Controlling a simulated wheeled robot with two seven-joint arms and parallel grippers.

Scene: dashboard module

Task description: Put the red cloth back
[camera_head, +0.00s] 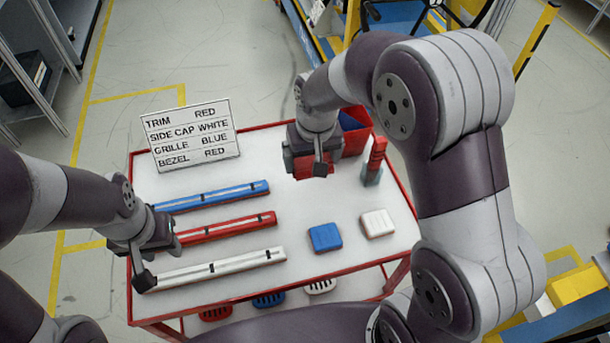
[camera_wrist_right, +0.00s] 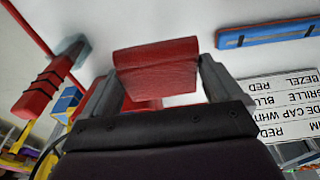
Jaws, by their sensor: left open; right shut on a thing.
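My right gripper (camera_head: 312,166) is over the back of the white tabletop, shut on a red piece (camera_head: 298,164). In the right wrist view this red cloth (camera_wrist_right: 157,65) looks like a folded pad with a fine textured face, held between the two fingers of my right gripper (camera_wrist_right: 158,85). Whether it touches the tabletop I cannot tell. My left gripper (camera_head: 160,262) is open at the left ends of the red bar (camera_head: 228,229) and the white bar (camera_head: 215,268).
A blue bar (camera_head: 215,196) lies behind the red one. A blue block (camera_head: 325,238) and a white block (camera_head: 377,223) lie at the right. A red bin (camera_head: 356,137), a red tool (camera_head: 376,155) and a sign (camera_head: 191,135) stand toward the back. Clear tabletop lies between.

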